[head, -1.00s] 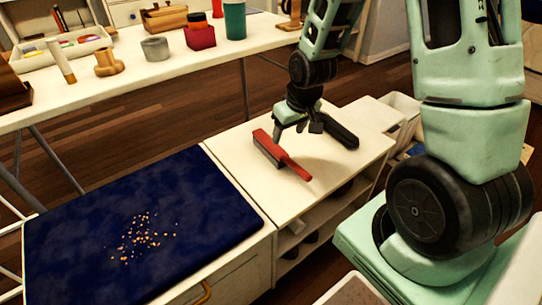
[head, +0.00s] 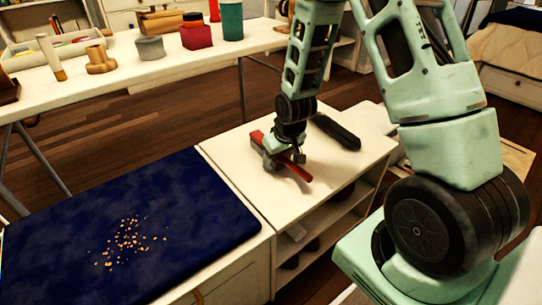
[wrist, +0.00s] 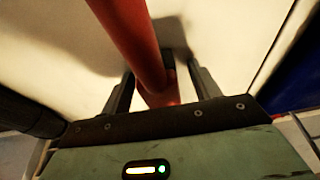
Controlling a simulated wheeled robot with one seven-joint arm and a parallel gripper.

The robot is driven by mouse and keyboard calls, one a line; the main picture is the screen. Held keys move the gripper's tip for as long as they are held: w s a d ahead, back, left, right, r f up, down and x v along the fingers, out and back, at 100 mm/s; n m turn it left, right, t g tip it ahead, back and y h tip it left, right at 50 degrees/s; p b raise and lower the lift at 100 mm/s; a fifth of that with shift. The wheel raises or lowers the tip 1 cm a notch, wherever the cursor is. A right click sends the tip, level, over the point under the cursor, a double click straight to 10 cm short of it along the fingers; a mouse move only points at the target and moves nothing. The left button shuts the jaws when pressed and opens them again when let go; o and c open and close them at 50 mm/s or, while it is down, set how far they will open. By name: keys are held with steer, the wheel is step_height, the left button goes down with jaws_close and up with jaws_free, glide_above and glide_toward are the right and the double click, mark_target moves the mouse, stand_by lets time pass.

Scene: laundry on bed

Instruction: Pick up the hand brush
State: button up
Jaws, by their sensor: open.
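The red hand brush (head: 301,172) lies on the white top of a low shelf unit. Its handle points toward the front right, and my gripper hides its middle. My gripper (head: 284,160) is down over the brush, with its fingers open. In the wrist view the brush's red handle (wrist: 134,42) runs down between the two dark fingers of my gripper (wrist: 160,88), one on each side. I cannot tell whether either finger touches it.
A black elongated object (head: 336,131) lies on the shelf top (head: 228,150) just behind the brush. A dark blue cushion (head: 60,220) with scattered crumbs (head: 128,243) lies to the left. A white table (head: 130,76) with cups and boxes stands behind.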

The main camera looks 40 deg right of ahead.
steer(key=shift+c, duration=0.3)
steer(key=c, duration=1.1)
steer(key=shift+r, duration=0.1)
step_height(320, 180, up, 10)
steer(key=p, duration=0.4)
